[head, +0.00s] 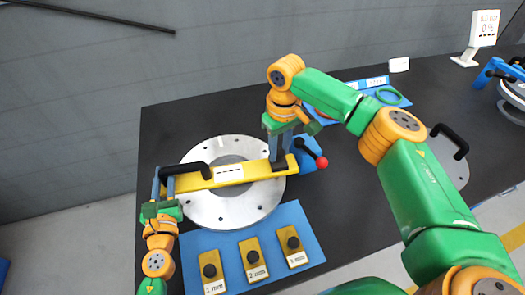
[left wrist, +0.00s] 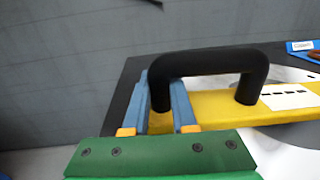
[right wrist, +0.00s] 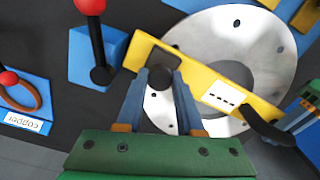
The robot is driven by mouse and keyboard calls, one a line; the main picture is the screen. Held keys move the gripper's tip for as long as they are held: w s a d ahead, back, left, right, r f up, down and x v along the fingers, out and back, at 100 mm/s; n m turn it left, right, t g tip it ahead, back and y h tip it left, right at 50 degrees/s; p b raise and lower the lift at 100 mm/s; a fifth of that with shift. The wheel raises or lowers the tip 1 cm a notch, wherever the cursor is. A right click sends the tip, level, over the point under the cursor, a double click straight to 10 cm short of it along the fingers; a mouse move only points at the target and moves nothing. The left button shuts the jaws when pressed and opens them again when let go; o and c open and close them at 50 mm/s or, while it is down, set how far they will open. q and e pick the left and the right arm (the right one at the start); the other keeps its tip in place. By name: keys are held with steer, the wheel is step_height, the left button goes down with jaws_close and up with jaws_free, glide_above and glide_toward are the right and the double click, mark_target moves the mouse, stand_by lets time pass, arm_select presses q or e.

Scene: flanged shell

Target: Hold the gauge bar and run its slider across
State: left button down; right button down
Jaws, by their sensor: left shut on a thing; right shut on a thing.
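The yellow gauge bar (head: 228,174) lies across the round metal flange (head: 213,211), with a white marked label on its middle. My left gripper (head: 163,177) is shut on the near leg of the bar's black arched handle (head: 188,172); the left wrist view shows this leg (left wrist: 160,97) between the blue fingers. The dark slider (right wrist: 146,50) sits at the bar's other end. My right gripper (right wrist: 160,78) is shut on the slider's round black knob, pointing down at it. In the head view the fingers (head: 280,155) hide most of the slider.
A red-knobbed lever (head: 322,162) on a blue block stands close beside the slider end. A blue mat (head: 221,241) with three labelled gauge blocks lies in front of the flange. A green ring (head: 399,98) and a display (head: 484,27) are at the back. My right arm spans the right side.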

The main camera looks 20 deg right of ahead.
mark_target(285, 160)
steer(key=shift+s+d, duration=0.1)
steer(key=shift+d, duration=0.7)
steer(key=c, duration=0.5)
jaws_free()
step_height(285, 160, up, 12)
steer(key=shift+r, duration=0.1)
arm_select(q)
steer(key=c, duration=0.6)
jaws_free()
steer(key=shift+c, duration=0.2)
